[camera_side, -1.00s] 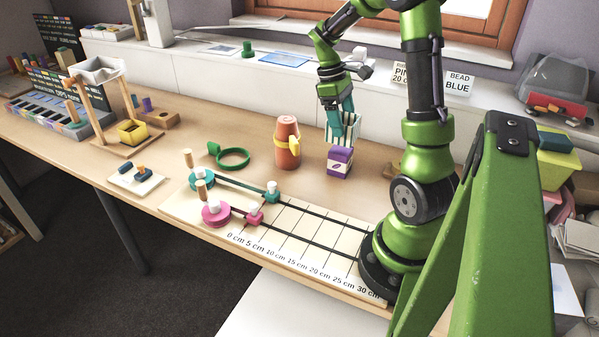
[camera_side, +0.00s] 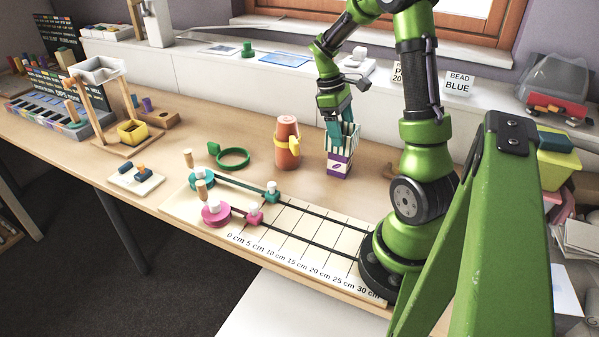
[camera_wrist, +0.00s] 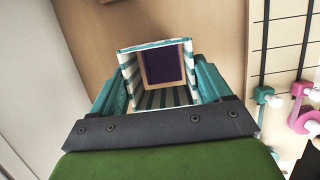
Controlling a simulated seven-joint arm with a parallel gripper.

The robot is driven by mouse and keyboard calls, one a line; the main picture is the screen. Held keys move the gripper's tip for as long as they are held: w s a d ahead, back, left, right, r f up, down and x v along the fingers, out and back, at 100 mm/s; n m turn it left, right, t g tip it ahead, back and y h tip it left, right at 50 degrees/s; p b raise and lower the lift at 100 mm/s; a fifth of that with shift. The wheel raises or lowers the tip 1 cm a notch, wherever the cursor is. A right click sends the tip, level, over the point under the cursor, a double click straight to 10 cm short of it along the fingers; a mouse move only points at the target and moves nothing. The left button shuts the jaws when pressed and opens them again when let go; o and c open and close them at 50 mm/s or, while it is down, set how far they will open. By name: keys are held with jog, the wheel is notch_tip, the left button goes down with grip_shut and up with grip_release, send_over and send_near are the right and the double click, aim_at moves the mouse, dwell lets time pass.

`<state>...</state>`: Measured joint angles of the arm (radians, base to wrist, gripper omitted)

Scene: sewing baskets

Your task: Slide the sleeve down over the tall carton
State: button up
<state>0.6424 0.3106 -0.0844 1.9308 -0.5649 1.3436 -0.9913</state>
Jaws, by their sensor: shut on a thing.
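The tall carton (camera_side: 338,167) is purple with a white label and stands upright on the table. Its dark purple top (camera_wrist: 164,66) shows inside the sleeve in the wrist view. The sleeve (camera_side: 351,138) is a teal-and-white striped open tube, also in the wrist view (camera_wrist: 186,97). It sits around the upper part of the carton, whose lower part shows below it. My gripper (camera_side: 337,127) is shut on the sleeve, with one teal finger on each side of it. In the wrist view my gripper (camera_wrist: 160,92) spans the sleeve's width.
An orange-brown cup-like object (camera_side: 287,148) with a yellow band stands left of the carton. The measuring board (camera_side: 300,232) with pink and teal sliders lies in front. Bare table surrounds the carton closely.

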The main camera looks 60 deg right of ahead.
jog(key=shift+f, duration=0.2)
jog(key=shift+f, duration=0.7)
jog(key=shift+f, duration=0.3)
jog(key=shift+f, duration=0.7)
jog(key=shift+f, duration=0.35)
jog(key=shift+f, duration=0.35)
jog(key=shift+f, duration=0.35)
jog(key=shift+f, duration=0.35)
jog(key=shift+f, duration=0.35)
